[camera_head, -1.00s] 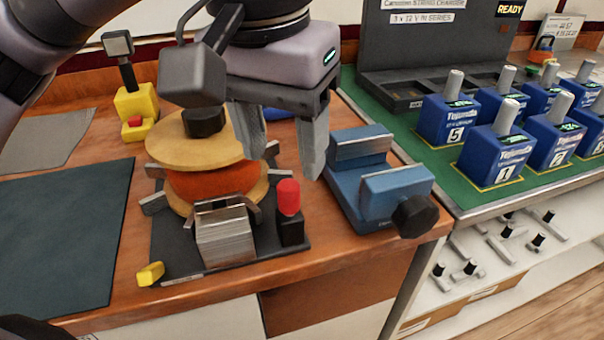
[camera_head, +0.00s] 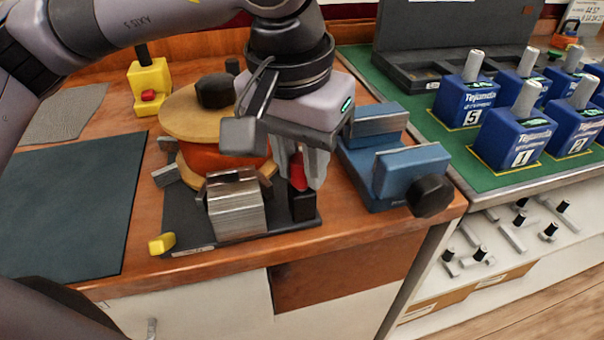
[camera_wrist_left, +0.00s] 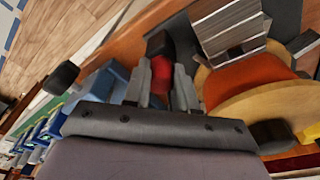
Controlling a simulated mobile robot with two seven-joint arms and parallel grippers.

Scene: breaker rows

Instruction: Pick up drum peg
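The drum peg (camera_head: 298,172) is an upright piece with a red top, standing in a black block at the right end of the dark base plate. My left gripper (camera_head: 301,168) comes down over it from above, with one finger on each side of the red part. In the left wrist view the red peg (camera_wrist_left: 161,72) fills the gap between the fingers (camera_wrist_left: 161,92), which look shut on it. The peg's lower end is hidden in the black block. My right gripper is in neither current view.
A wooden drum (camera_head: 190,122) with an orange-red middle stands close left of the peg, behind a ridged metal block (camera_head: 236,208). A blue vise (camera_head: 408,170) with a black knob is close on the right. Several blue numbered boxes (camera_head: 515,140) stand on the green mat.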

